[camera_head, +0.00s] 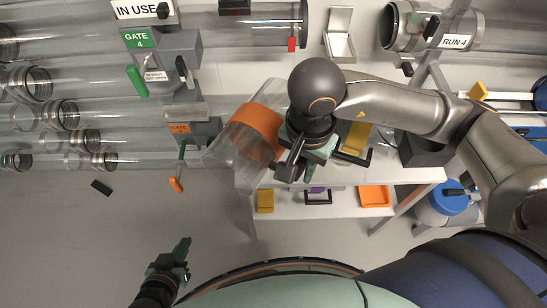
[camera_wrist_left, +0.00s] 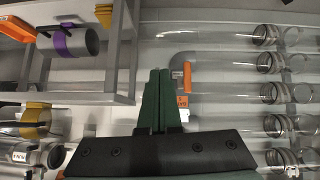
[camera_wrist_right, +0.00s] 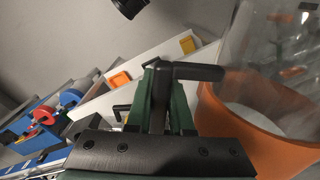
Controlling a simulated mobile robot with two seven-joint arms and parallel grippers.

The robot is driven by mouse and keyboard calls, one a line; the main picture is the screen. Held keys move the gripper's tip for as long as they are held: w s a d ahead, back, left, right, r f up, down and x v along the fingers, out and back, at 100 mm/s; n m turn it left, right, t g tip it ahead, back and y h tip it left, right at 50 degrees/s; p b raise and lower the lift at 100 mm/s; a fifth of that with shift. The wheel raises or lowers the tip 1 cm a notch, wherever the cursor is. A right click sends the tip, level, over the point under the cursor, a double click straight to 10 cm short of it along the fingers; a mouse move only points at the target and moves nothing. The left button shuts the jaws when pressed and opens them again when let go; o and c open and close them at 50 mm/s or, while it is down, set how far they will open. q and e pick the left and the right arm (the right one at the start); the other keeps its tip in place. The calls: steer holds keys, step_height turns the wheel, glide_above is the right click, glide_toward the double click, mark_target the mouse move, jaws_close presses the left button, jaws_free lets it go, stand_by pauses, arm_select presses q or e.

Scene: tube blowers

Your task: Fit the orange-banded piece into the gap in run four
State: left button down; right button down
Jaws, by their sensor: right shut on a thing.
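The orange-banded piece (camera_head: 256,120) is a wide clear tube with an orange band, tilted in front of the white shelf in the head view. It also shows at the right of the right wrist view (camera_wrist_right: 240,125). My right gripper (camera_head: 308,165) is shut on its black handle (camera_wrist_right: 163,92). Run four's gap lies at the top, between a clear tube end (camera_head: 290,22) and the metal-collared end labelled RUN 4 (camera_head: 412,25). A pale bracket (camera_head: 341,38) sits in the gap. My left gripper (camera_head: 182,250) is low, away from everything, its fingers together and empty (camera_wrist_left: 158,95).
Gate 4 (camera_head: 165,50) has a green label and green handle, under an IN USE sign (camera_head: 142,10). A lower gate has an orange label (camera_head: 180,129). The white shelf (camera_head: 410,176) holds yellow and black items; an orange tray (camera_head: 374,196) is below. Floor at lower left is mostly clear.

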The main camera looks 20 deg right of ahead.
steer(key=w+d+f+m+b, duration=0.1)
steer(key=w+f, duration=0.2)
steer(key=f, duration=0.1)
steer(key=w+d+f+b, duration=0.1)
steer(key=w+f, duration=0.2)
steer(key=w+d+f+m+b, duration=0.1)
steer(key=w+d+f, duration=0.1)
steer(key=w+f, duration=0.1)
steer(key=shift+w+f+m, duration=0.25)
steer(key=shift+f+m, duration=0.05)
steer(key=shift+f, duration=0.55)
steer(key=shift+w+d+f, duration=0.15)
steer(key=shift+w+f, duration=0.15)
steer(key=shift+f, duration=0.05)
steer(key=f, duration=0.3)
steer(key=shift+w+d+f+b, duration=0.1)
steer(key=shift+w+f+b, duration=0.1)
steer(key=shift+f+b, duration=0.15)
steer(key=shift+r, duration=0.1)
steer(key=shift+f+b, duration=0.25)
steer(key=shift+b, duration=0.05)
steer(key=c, duration=0.8)
jaws_free()
steer(key=shift+r, duration=0.1)
